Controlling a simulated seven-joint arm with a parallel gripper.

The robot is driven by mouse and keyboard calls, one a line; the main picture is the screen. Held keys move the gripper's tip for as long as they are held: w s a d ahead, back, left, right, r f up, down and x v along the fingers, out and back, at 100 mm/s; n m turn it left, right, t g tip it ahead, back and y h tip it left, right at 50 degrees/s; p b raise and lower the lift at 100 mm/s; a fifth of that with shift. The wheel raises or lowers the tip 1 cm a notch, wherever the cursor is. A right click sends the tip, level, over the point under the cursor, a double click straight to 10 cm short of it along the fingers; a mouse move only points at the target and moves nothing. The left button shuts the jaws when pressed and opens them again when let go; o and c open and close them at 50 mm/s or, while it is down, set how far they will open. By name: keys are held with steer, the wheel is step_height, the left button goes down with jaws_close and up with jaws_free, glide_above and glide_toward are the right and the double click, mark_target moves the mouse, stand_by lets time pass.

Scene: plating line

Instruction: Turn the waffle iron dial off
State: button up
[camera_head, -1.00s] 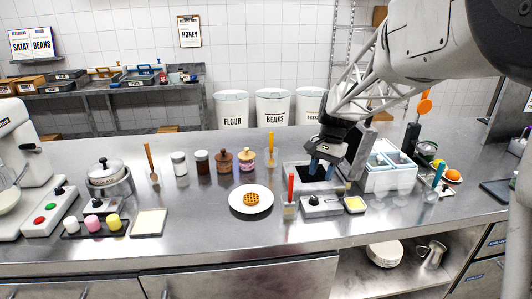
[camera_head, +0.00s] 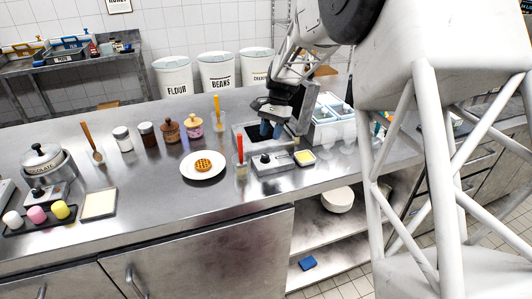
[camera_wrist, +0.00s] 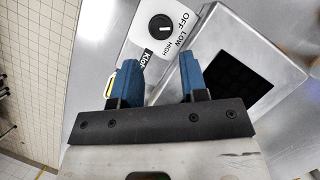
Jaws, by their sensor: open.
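The control box (camera_head: 283,166) sits on the counter in front of the dark square plate. Its black dial (camera_wrist: 160,27) shows in the wrist view with a white mark and the labels OFF, LOW and HIGH. I cannot tell surely which label the mark points to. The dark square plate (camera_wrist: 238,78) in its steel surround lies right of the box in the wrist view. My gripper (camera_head: 271,130) is open and empty, above the plate area and behind the box. Its blue fingers (camera_wrist: 160,64) are apart, and the dial is beyond their tips, not between them.
A red-handled tool in a clear holder (camera_head: 240,172) stands just left of the box, and a small yellow-filled dish (camera_head: 305,157) just right. A waffle on a white plate (camera_head: 190,172) lies further left. A tub rack (camera_head: 330,132) stands to the right.

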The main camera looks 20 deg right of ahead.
mark_target(265, 156)
steer(key=shift+x, duration=3.75)
steer(key=shift+c, duration=0.3)
steer(key=c, duration=0.6)
steer(key=shift+o, duration=0.2)
steer(key=shift+n, duration=0.4)
steer(key=shift+w+a+n+g+h, duration=0.1)
steer(key=shift+n+g+h, duration=0.3)
steer(key=shift+n, duration=0.9)
steer(key=shift+a+n+g+h, duration=0.1)
steer(key=shift+n+g+h, duration=0.25)
steer(key=shift+n, duration=0.95)
